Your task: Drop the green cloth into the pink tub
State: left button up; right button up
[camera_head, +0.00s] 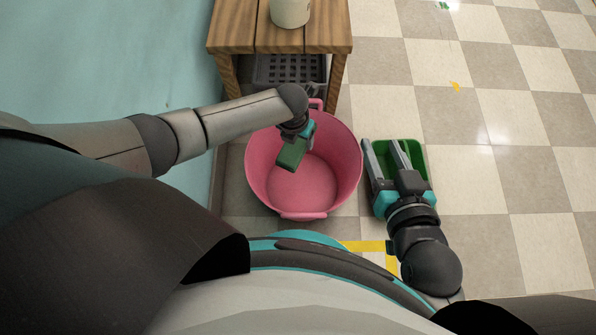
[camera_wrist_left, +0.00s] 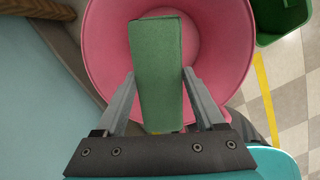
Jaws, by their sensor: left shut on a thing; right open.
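The green cloth (camera_head: 291,154) looks like a flat folded block. My left gripper (camera_head: 298,139) is shut on it and holds it over the pink tub (camera_head: 261,170). In the left wrist view the cloth (camera_wrist_left: 158,75) sits between the two fingers of the gripper (camera_wrist_left: 158,82), with the inside of the tub (camera_wrist_left: 228,55) behind it. The tub stands on the floor, and the part of it that shows inside is empty. My right gripper (camera_head: 386,150) is open and empty, above a green bin to the right of the tub.
The green bin (camera_head: 418,158) stands on the floor right of the tub, partly hidden by my right gripper. A wooden table (camera_head: 235,38) with a pale container (camera_head: 290,12) on it stands behind the tub. A dark crate (camera_head: 290,70) is under the table.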

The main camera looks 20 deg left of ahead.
pick_arm(q)
jog(key=o, duration=1.6)
jog(key=shift+r, duration=0.15)
pick_arm(e)
jog(key=shift+d, duration=0.1)
